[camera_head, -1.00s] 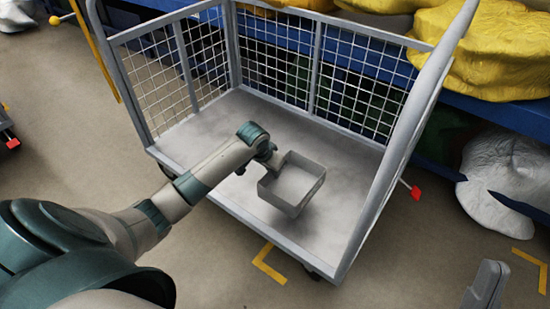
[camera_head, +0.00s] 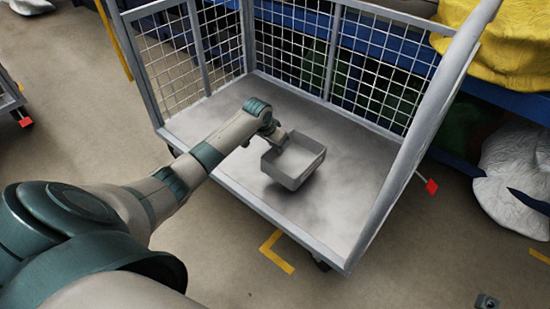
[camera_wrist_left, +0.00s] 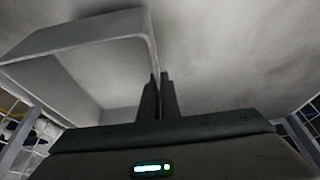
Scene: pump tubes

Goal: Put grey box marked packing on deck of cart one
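The grey open-topped box (camera_head: 290,174) is over the deck (camera_head: 225,115) of the grey mesh-sided cart, near its middle. My left gripper (camera_head: 283,139) reaches in from the left and is shut on the box's rear left wall. In the left wrist view, the two fingers (camera_wrist_left: 158,97) pinch the wall of the box (camera_wrist_left: 85,45). A dark shadow lies under the box; I cannot tell whether it touches the deck. No packing mark is readable. A small grey part at the lower right edge (camera_head: 487,301) may belong to my right gripper; its fingers are hidden.
The cart has mesh panels (camera_head: 290,55) at the back and left, and a thick rail (camera_head: 425,125) on the right. The front is open. Blue shelving with a yellow sack (camera_head: 500,45) stands behind. A white sack (camera_head: 515,180) lies right. The deck around the box is bare.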

